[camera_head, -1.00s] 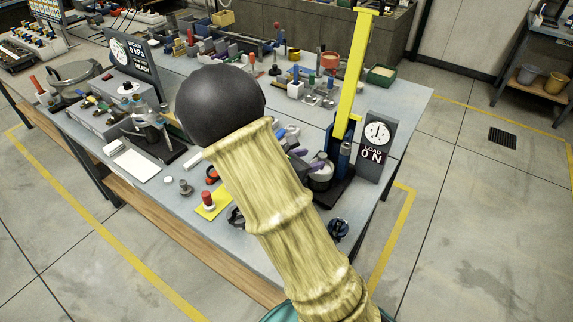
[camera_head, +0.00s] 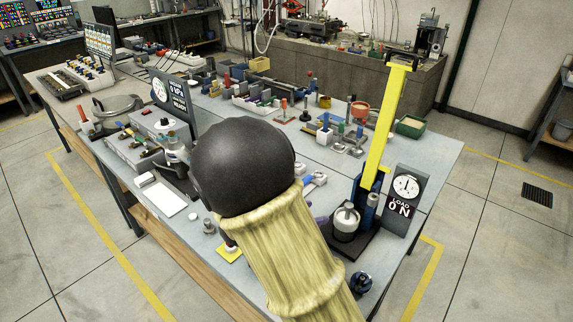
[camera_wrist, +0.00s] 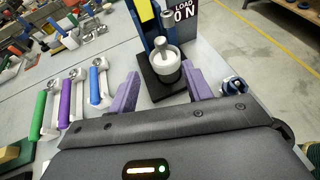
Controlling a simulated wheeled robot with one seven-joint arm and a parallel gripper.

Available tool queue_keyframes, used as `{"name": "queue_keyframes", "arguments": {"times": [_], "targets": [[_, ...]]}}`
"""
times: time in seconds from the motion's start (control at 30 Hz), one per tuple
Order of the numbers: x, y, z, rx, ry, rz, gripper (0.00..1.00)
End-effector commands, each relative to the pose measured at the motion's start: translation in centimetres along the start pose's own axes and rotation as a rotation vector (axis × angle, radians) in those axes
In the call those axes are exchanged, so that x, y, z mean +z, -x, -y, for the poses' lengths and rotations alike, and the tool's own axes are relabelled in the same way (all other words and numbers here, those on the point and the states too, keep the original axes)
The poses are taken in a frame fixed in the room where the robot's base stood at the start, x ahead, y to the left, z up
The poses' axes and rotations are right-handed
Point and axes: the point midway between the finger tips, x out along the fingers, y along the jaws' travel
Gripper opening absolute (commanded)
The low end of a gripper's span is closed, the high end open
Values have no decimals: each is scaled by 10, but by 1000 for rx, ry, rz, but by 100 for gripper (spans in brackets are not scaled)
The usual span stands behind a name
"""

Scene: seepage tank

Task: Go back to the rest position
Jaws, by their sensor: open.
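My gripper (camera_wrist: 160,92) shows in the wrist view with its two purple fingers spread wide and nothing between them. It is above the front right part of the workbench (camera_head: 425,180). Beyond the fingertips in the wrist view stands a white and metal cylinder (camera_wrist: 160,65) on a black base, beside the yellow lever post. In the head view my dark rounded arm joint and yellowish sleeve cover the middle of the bench and hide the gripper, apart from a small purple bit.
The tall yellow lever (camera_head: 385,120) and the "LOAD ON" gauge (camera_head: 403,195) stand at the bench's right end. Handled tools in green (camera_wrist: 38,115), purple (camera_wrist: 65,103) and blue (camera_wrist: 94,86) lie left of the fingers. Open floor lies right of the bench.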

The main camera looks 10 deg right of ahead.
Motion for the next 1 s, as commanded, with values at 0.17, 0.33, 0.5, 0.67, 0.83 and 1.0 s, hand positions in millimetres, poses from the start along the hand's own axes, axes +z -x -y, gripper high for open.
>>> {"name": "queue_keyframes", "arguments": {"times": [0.17,0.33,0.5,0.67,0.83,1.0], "targets": [[-1,-3,9,-30,-39,-37,50],[-11,-7,49,-170,-239,-217,50],[-29,5,93,-378,-579,-457,50],[-39,28,114,-566,-935,-643,50],[-36,53,120,-753,-1343,-791,50],[-23,68,117,-897,-1713,-876,50]]}}
